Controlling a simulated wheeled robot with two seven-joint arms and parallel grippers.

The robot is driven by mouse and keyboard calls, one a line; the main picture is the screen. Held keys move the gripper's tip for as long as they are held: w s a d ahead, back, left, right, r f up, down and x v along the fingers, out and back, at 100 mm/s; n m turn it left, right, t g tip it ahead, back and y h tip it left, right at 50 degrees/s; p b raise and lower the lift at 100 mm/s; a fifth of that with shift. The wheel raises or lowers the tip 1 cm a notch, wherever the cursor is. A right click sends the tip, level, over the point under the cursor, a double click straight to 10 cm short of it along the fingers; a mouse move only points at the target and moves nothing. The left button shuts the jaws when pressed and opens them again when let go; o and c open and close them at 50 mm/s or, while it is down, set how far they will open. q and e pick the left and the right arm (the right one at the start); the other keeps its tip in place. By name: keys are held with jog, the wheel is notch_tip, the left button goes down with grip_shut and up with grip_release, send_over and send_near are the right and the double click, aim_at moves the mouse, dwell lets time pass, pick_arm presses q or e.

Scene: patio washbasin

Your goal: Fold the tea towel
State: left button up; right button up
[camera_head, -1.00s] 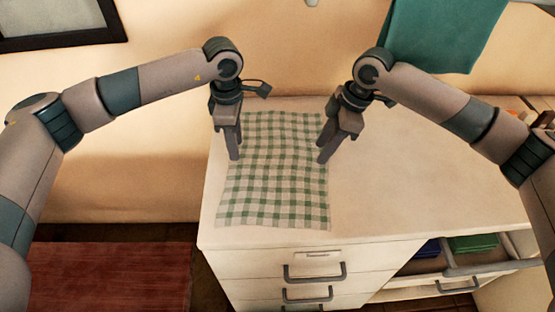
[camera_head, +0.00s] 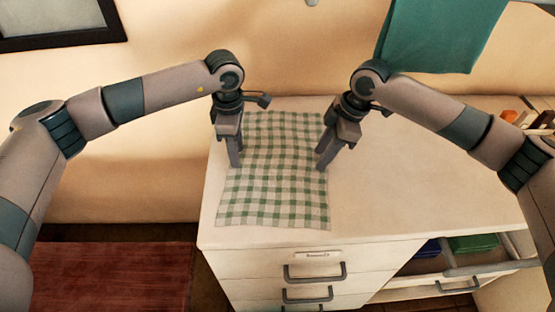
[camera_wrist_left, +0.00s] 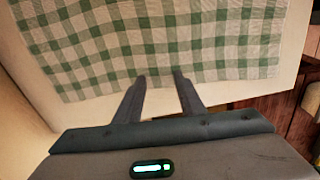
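The green-and-white checked tea towel (camera_head: 272,190) lies spread out on the white cabinet top, slightly rippled, with no fold visible. It also fills the upper part of the left wrist view (camera_wrist_left: 150,35). My left gripper (camera_head: 236,166) points down at the towel's left edge. In the left wrist view its fingertips (camera_wrist_left: 159,77) are apart at the towel's border, with nothing clearly held between them. My right gripper (camera_head: 322,168) points down at the towel's right edge, opposite the left one. Its finger gap is hidden from this angle. Contact with the cloth cannot be told.
The white cabinet top (camera_head: 430,190) is bare right of the towel. An open compartment below holds folded blue (camera_head: 428,249) and green cloths (camera_head: 473,243). A teal towel (camera_head: 440,35) hangs on the wall behind. Small items (camera_head: 530,119) stand at the far right.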

pick_arm(q)
grip_shut()
pick_arm(e)
grip_shut()
jog(key=shift+f, duration=0.1)
pick_arm(q)
jog(key=shift+r, duration=0.15)
pick_arm(e)
jog(key=shift+r, duration=0.25)
